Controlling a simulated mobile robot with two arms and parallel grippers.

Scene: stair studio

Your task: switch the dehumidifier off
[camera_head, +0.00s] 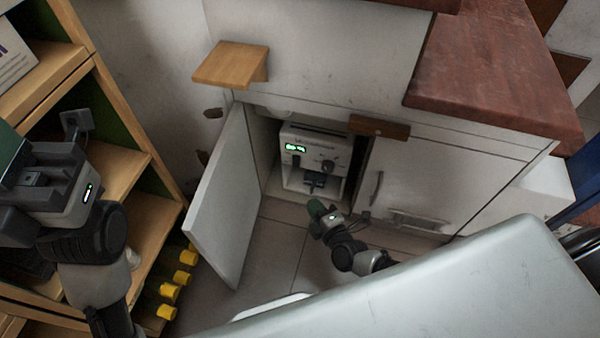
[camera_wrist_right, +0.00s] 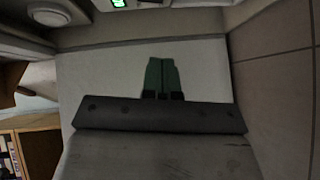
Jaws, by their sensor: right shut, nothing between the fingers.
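The dehumidifier (camera_head: 341,144) is a pale boxy unit inside an open cabinet. Its front has a lit green display (camera_head: 295,148), a dark round knob (camera_head: 327,166) and a small dark part below the display. The lit display also shows at the top edge of the right wrist view (camera_wrist_right: 119,3). My right gripper (camera_head: 315,208) is low in front of the cabinet opening, below the unit and apart from its panel. Its green fingers (camera_wrist_right: 162,75) are together and empty.
The cabinet's white door (camera_head: 222,200) stands open on the left of the opening. A closed door (camera_head: 405,182) is on the right. A wooden shelf unit (camera_head: 130,160) with yellow items (camera_head: 168,292) stands left. A large pale surface (camera_head: 450,285) fills the lower right.

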